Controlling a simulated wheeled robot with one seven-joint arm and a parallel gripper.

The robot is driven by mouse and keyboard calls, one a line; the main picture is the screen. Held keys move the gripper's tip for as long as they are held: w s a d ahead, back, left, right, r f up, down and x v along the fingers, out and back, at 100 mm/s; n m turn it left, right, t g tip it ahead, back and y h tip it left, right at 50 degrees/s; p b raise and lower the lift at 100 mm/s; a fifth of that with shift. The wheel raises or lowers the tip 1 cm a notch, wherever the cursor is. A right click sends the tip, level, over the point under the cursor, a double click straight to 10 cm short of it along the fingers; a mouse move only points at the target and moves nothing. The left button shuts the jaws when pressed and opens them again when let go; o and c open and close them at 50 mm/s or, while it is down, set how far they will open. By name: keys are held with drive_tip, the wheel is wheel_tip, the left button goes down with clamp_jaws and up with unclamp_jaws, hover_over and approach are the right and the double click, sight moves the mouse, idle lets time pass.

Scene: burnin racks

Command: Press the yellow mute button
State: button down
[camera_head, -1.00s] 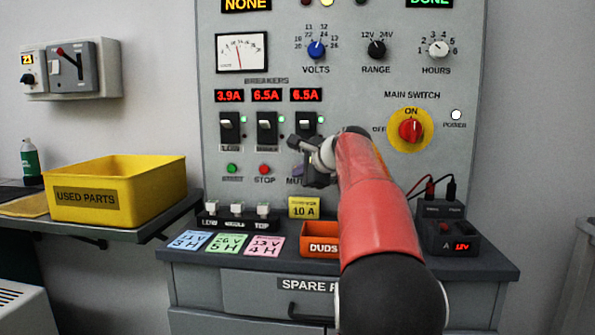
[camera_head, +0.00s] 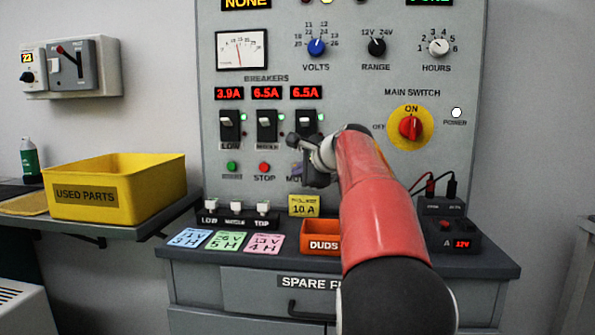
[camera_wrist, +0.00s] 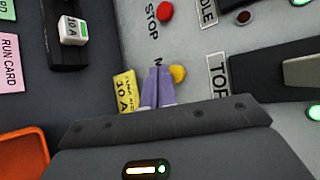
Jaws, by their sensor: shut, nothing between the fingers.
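The yellow mute button (camera_wrist: 178,73) shows in the wrist view as a small round cap on the grey panel. In the head view my gripper hides it, and only the start of its label shows. My gripper (camera_wrist: 158,70) is shut and empty, its two purple fingers side by side. In the wrist view the fingertips lie just left of the button, close to it; I cannot tell whether they touch the panel. In the head view my gripper (camera_head: 297,169) is in front of the panel, right of the red stop button (camera_head: 264,167).
The stop button (camera_wrist: 165,11) also shows in the wrist view. Breaker switches (camera_head: 266,124) sit above my gripper. A yellow 10 A card (camera_head: 303,206) and an orange DUDS bin (camera_head: 320,238) are below. The main switch (camera_head: 410,127) is to the right.

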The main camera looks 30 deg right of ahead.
drive_tip(key=s+a, duration=0.1)
drive_tip(key=s+a+b, duration=0.1)
drive_tip(key=s+b, duration=0.1)
drive_tip(key=s, duration=0.1)
drive_tip(key=shift+s+a, duration=0.1)
drive_tip(key=shift+a, duration=0.3)
idle(0.7)
